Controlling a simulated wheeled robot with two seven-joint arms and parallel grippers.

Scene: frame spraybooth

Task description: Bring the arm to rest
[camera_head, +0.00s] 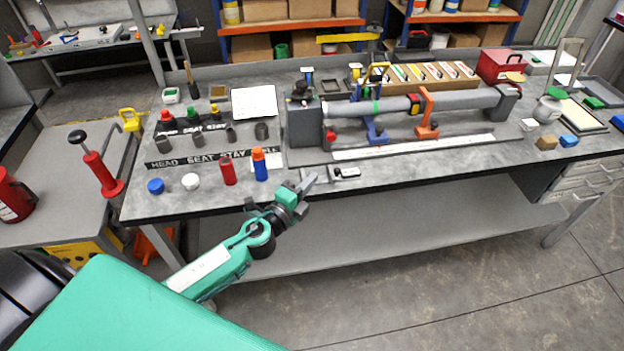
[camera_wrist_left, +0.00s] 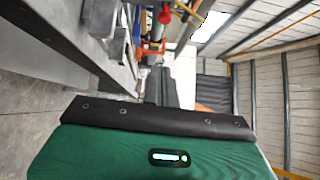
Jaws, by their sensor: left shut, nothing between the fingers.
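My left arm, green and black, reaches in from the lower left in the head view. Its gripper (camera_head: 306,181) is at the front edge of the workbench, near a small grey and white clamp-like piece (camera_head: 345,172). The gripper is shut and empty, pointing up and right in the picture. My right gripper is not in view.
The workbench (camera_head: 400,172) carries a grey tube (camera_head: 455,101) in blue and orange stands. A red hand pump (camera_head: 100,172) stands left. The floor in front is clear.

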